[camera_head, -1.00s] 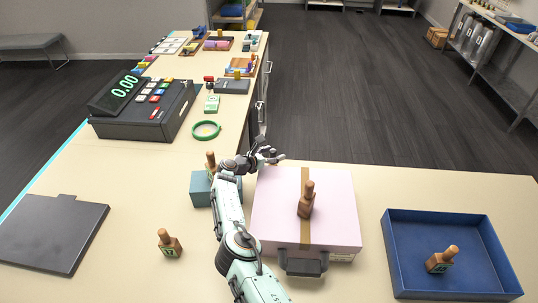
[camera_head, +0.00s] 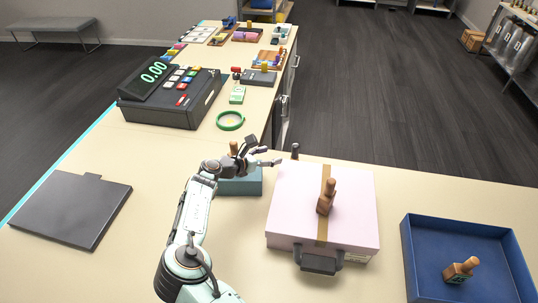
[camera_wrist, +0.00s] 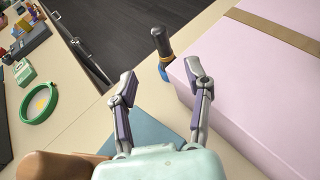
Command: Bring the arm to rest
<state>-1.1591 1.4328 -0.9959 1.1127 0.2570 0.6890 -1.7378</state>
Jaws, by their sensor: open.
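My gripper (camera_head: 266,152) is open and empty, above the back edge of a teal box (camera_head: 240,186) and left of a pink case (camera_head: 356,210). In the wrist view its two fingers (camera_wrist: 160,77) are spread apart with nothing between them. A wooden stamp (camera_head: 234,147) shows partly behind my gripper; a brown rounded piece (camera_wrist: 55,166) at the lower left of the wrist view looks like its handle. A dark-handled upright thing (camera_head: 295,151) stands behind the pink case and shows beyond the fingers in the wrist view (camera_wrist: 160,42).
A wooden stamp (camera_head: 326,197) stands on the pink case. Another leans inside the blue tray (camera_head: 424,297) at right. A green ring (camera_head: 230,121) and a register (camera_head: 172,101) are at the back. A dark grey plate (camera_head: 72,208) lies left; the table between plate and arm is clear.

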